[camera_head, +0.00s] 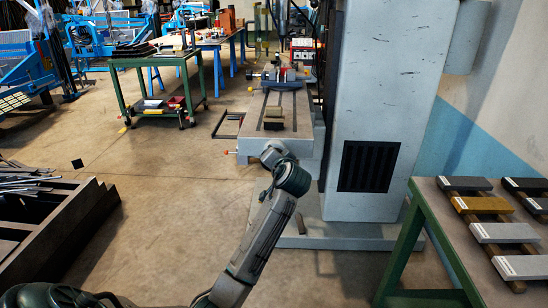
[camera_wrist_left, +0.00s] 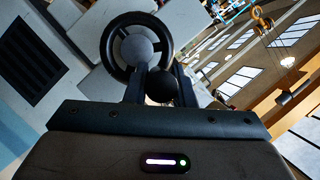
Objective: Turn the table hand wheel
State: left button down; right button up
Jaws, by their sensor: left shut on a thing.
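The hand wheel shows in the left wrist view, with a dark round rim, spokes and a grey hub (camera_wrist_left: 137,48). Its dark ball-ended handle (camera_wrist_left: 161,88) sits between the two fingers of my left gripper (camera_wrist_left: 160,92), which is shut on it. In the head view my left arm reaches from the bottom left to the front end of the grey machine table (camera_head: 253,143). There the wrist covers the gripper, and the wheel is mostly or fully hidden. My right gripper is in neither view.
The tall grey machine column (camera_head: 383,100) stands just right of the wheel. A green bench (camera_head: 437,230) with several metal bars is at the lower right. A dark bin (camera_head: 75,215) of rods is at the left.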

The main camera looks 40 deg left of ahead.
pick_arm(q)
jog(key=shift+r, duration=0.2)
jog(key=c, duration=1.4)
grip_release()
jog(key=shift+a, duration=0.1)
jog(key=shift+o, duration=0.8)
jog(key=shift+w+f, duration=0.1)
jog(key=shift+f, duration=0.1)
jog(key=shift+s+d, duration=0.2)
jog(key=shift+d, duration=0.05)
jog(key=v, duration=1)
jog(key=shift+b, duration=0.35)
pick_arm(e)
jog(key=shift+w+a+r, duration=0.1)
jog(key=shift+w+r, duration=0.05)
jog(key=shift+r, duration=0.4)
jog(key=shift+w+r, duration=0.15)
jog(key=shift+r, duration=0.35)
